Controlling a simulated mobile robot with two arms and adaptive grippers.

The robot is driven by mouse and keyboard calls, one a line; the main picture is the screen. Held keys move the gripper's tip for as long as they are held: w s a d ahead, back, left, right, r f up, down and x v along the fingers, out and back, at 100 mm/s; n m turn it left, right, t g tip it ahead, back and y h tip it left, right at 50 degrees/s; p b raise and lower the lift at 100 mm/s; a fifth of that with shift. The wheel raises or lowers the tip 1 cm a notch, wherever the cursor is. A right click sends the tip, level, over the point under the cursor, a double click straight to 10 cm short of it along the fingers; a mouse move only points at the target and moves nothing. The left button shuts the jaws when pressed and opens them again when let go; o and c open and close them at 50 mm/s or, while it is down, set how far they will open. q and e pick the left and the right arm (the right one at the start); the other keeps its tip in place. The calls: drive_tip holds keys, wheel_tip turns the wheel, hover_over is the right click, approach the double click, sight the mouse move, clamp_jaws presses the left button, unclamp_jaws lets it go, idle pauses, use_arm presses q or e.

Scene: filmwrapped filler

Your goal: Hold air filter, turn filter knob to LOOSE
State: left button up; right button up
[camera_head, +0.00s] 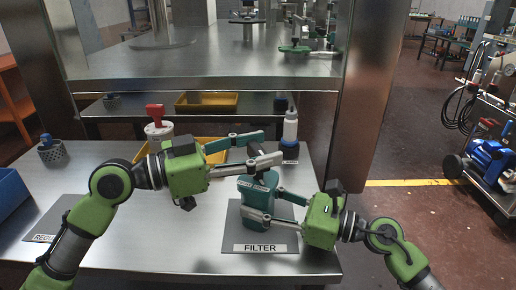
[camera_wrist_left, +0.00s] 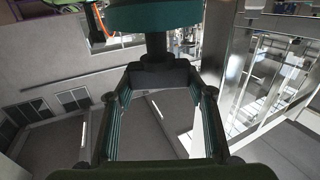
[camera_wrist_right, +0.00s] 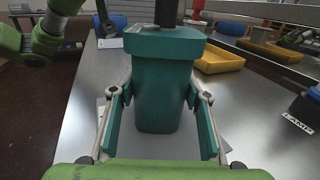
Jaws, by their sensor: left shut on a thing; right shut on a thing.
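The air filter (camera_head: 256,196) is a teal, tapered body standing upright on the grey mat marked FILTER (camera_head: 236,238). Its dark knob (camera_head: 254,149) is on top, partly hidden by my left fingers. My left gripper (camera_head: 258,150) reaches in from the left and is shut on the knob. The left wrist view shows the black knob (camera_wrist_left: 157,74) between the fingertips, with the teal filter beyond. My right gripper (camera_head: 268,204) is shut on the filter body from the right. In the right wrist view the body (camera_wrist_right: 161,90) stands between both finger pads. No LOOSE mark is readable.
A white bottle (camera_head: 290,127) stands behind the filter, and a white container with a red top (camera_head: 157,124) is behind my left arm. A yellow tray (camera_head: 188,151) and a blue bin (camera_head: 10,192) are also on the table. A metal post (camera_head: 364,100) rises at the right.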

idle(0.3)
use_arm(q)
drive_tip(key=o, duration=1.1)
drive_tip(key=shift+o, duration=0.2)
drive_tip(key=v, duration=1.2)
use_arm(e)
drive_tip(key=o, duration=1.4)
drive_tip(key=shift+d, duration=0.1)
